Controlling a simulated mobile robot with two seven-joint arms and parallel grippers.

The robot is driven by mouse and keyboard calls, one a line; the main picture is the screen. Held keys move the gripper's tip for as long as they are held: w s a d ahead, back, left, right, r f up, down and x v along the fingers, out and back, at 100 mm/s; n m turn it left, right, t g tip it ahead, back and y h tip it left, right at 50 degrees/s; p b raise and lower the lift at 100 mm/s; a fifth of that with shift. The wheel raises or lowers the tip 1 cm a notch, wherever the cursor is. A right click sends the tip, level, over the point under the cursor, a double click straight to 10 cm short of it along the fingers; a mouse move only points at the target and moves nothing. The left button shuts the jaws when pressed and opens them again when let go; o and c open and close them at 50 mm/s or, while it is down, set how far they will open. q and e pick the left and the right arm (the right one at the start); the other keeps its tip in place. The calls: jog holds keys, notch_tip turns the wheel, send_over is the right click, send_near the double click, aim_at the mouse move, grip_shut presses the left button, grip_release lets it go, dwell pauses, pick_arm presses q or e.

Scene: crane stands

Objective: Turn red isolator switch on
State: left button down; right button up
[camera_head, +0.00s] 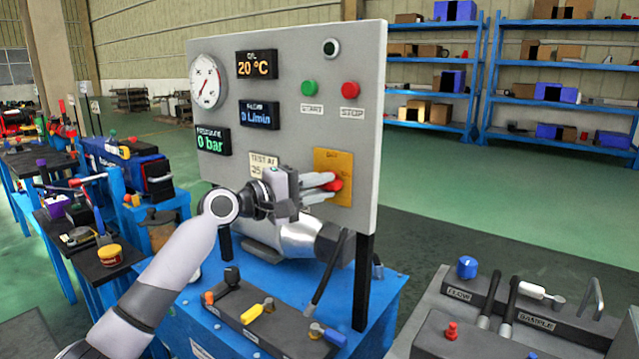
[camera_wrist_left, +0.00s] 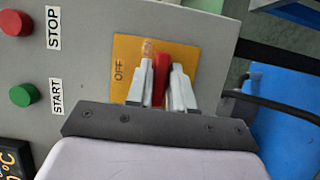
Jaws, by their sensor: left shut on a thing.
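The red isolator switch (camera_head: 336,185) sits on a yellow plate (camera_head: 333,161) low on the right of the grey control panel (camera_head: 290,130). In the left wrist view, the red handle (camera_wrist_left: 160,75) stands between my fingers, and the yellow plate (camera_wrist_left: 123,50) carries the word OFF beside them. My left gripper (camera_head: 328,182) is shut on the red handle, with a finger on either side of it. The fingers hide part of the handle, so its exact turn is hard to tell. My right gripper is in neither view.
A green START button (camera_head: 308,88) and red STOP button (camera_head: 350,89) sit above the switch. A pressure gauge (camera_head: 207,81) and digital displays fill the panel's left. Levers (camera_head: 265,310) stand on the blue base below. Another lever console (camera_head: 490,320) stands at right.

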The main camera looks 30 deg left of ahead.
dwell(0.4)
pick_arm(q)
jog(key=c, duration=1.1)
grip_release()
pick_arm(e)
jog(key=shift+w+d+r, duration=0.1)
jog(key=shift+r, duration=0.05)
pick_arm(q)
jog(key=v, duration=0.7)
jog(key=shift+b, duration=0.4)
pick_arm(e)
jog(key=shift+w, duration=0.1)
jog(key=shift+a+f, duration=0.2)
pick_arm(q)
jog(key=shift+a, duration=0.1)
